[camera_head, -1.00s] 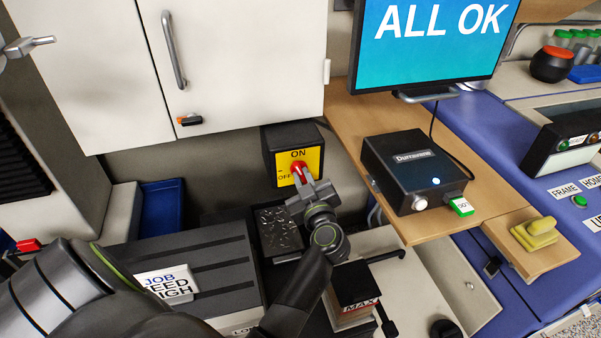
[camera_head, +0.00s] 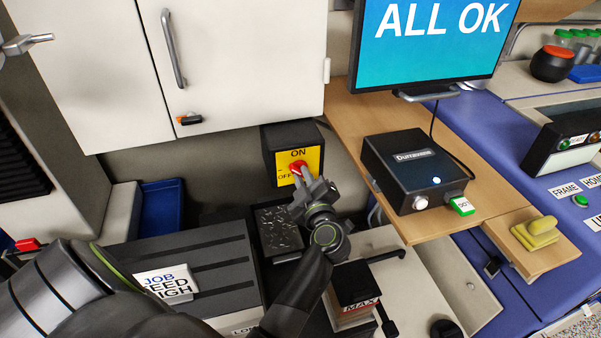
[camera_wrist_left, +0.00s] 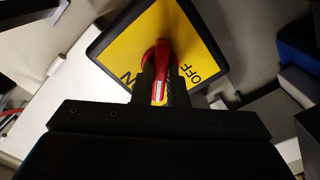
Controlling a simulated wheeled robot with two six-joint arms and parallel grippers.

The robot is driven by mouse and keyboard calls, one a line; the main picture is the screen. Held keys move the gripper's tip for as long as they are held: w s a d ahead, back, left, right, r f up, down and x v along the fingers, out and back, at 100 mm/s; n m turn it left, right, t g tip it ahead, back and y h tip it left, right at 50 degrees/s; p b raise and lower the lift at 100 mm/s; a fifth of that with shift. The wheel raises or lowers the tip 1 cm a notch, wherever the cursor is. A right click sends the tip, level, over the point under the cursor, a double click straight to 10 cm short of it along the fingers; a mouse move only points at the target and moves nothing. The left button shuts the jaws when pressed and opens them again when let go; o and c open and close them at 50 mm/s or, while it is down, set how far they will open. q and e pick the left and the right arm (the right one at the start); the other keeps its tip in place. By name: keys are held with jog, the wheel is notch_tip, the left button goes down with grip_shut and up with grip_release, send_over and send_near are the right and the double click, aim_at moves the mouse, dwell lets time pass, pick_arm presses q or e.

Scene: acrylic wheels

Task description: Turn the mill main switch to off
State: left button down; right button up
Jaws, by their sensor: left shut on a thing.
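The mill main switch is a black box with a yellow plate (camera_head: 314,157) on the wall, marked ON at the top and OFF at the left. Its red knob (camera_head: 297,168) is in the middle of the plate. My left gripper (camera_head: 301,182) is shut on the red knob. In the left wrist view the knob (camera_wrist_left: 160,52) sits between the two dark fingers (camera_wrist_left: 160,88), and the OFF label is right of them. The ON label is partly hidden at the left. The knob's exact pointing is partly hidden by the fingers. My right gripper is not in view.
A white cabinet (camera_head: 235,60) hangs above left of the switch. A wooden shelf (camera_head: 350,115) with a black device (camera_head: 415,168) stands to the right. Grey machine parts and a black block marked MAX (camera_head: 355,285) lie below my left arm.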

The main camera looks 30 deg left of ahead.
pick_arm(q)
jog(key=n+b, duration=0.1)
jog(key=n, duration=0.3)
jog(key=shift+n, duration=0.3)
jog(key=n+b, duration=0.1)
jog(key=n, duration=0.3)
jog(key=shift+f+b, duration=0.1)
jog(key=shift+b, duration=0.25)
jog(key=c, duration=1.3)
grip_release()
